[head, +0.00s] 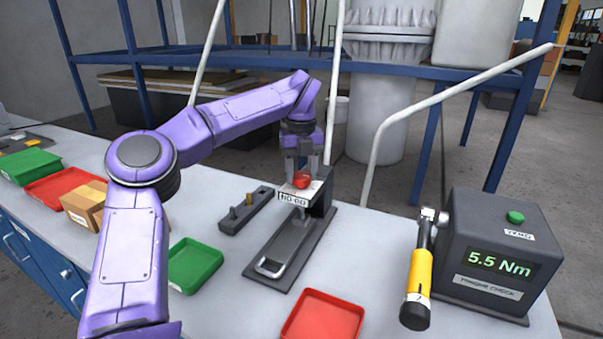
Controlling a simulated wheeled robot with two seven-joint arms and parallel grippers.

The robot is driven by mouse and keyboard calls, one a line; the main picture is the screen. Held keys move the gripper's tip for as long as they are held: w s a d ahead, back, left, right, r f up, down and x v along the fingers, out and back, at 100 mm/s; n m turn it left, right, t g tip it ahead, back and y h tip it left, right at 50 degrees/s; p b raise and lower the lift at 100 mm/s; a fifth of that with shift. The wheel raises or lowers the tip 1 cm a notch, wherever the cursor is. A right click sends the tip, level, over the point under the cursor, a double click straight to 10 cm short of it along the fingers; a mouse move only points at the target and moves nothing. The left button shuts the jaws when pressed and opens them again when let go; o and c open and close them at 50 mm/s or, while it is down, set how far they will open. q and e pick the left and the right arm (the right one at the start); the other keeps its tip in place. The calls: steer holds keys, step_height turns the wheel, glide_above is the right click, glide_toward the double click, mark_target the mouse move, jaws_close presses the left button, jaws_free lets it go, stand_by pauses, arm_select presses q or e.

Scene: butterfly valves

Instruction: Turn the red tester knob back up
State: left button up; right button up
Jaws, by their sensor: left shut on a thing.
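The red tester knob (301,181) sits at the top of a dark tester stand (318,213) in the middle of the bench. A white label reading "NO-GO" (292,196) is just below it on the stand. My left gripper (302,171) comes down from above with its fingers around the knob and is shut on it. The fingers hide part of the knob, and I cannot tell its exact turn angle. My right gripper is not in view.
A grey torque checker (488,250) reading 5.5 Nm stands at the right, with a yellow-handled wrench (420,275) at its side. An empty green tray (194,265) and red tray (322,318) lie in front. A dark holder (246,211) is left of the stand.

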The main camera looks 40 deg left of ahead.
mark_target(301, 175)
arm_select(q)
steer(key=shift+r, duration=0.15)
steer(key=o, duration=1)
steer(key=shift+o, duration=0.2)
step_height(301, 175, up, 10)
steer(key=p, duration=0.1)
steer(key=shift+r+p, duration=0.2)
steer(key=shift+p, duration=0.2)
